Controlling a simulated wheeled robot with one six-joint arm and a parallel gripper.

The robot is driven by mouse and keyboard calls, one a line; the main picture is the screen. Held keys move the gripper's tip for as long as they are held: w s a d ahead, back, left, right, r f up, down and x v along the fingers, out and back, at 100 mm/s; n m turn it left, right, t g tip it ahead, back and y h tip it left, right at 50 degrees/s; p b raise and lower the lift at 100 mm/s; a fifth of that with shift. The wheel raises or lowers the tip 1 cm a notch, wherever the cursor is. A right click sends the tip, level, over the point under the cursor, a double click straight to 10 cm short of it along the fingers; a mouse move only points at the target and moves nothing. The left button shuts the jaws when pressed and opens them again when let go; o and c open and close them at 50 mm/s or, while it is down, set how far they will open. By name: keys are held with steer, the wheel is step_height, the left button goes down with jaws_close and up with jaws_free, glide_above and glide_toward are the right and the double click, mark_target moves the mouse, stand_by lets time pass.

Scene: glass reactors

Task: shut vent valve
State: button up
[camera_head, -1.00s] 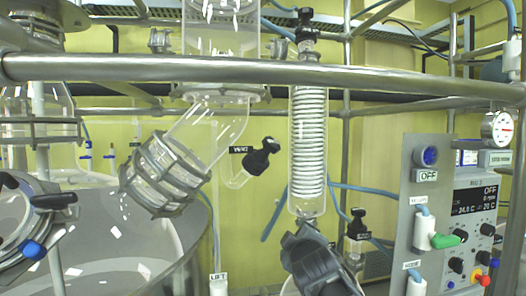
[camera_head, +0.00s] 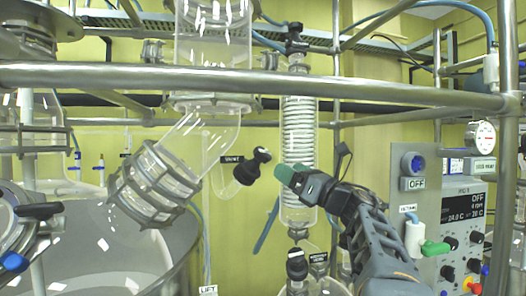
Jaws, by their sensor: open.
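The vent valve (camera_head: 247,171) is a black knob on a short angled glass side arm. A small black label, too blurred to read surely, sits at its left. My gripper (camera_head: 287,173) has green fingertips and points left toward the knob, a little to its right. In the picture a small gap shows between fingertips and knob, and the knob is not between the fingers. The gripper is seen from the side, so the space between its fingers is hidden.
A steel rail (camera_head: 270,79) crosses above. The coiled glass condenser (camera_head: 299,130) stands just behind my gripper. A flanged glass elbow (camera_head: 155,184) is at the left, above the large vessel.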

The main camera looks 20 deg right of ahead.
mark_target(269, 159)
steer(key=p+x, duration=0.4)
steer(key=x, duration=0.6)
steer(key=shift+c, duration=0.3)
steer(key=c, duration=0.9)
steer(key=shift+o, duration=0.2)
steer(key=shift+m+h, duration=0.4)
